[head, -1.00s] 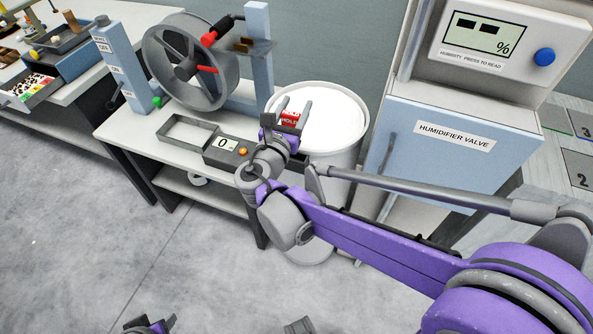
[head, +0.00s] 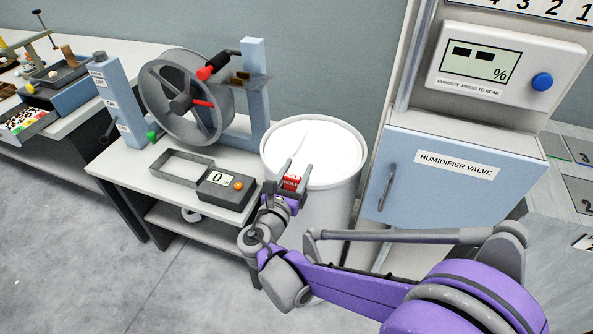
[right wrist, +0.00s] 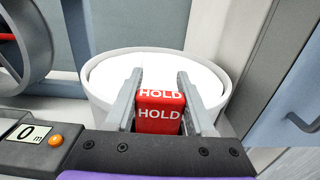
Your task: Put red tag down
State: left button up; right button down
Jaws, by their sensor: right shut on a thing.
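The red tag (head: 291,181), lettered HOLD in white, is between the fingers of my right gripper (head: 292,178). In the right wrist view the tag (right wrist: 161,112) sits between the two grey fingers of that gripper (right wrist: 160,95), which is shut on it. Behind and beyond the tag is a white round drum (head: 340,148) with a pale top, also seen in the right wrist view (right wrist: 222,100). The tag appears in front of the drum's near rim; whether it touches the drum cannot be told. My left gripper is not in view.
A bench with a spoked wheel (head: 185,103), a shallow grey tray (head: 181,166) and a counter box reading 0 (head: 226,190) stands left of the drum. A blue humidifier valve cabinet (head: 440,190) stands close on the right. Floor at the lower left is clear.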

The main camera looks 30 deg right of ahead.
jog(key=shift+f, duration=0.1)
jog(key=shift+c, duration=1.3)
grip_release()
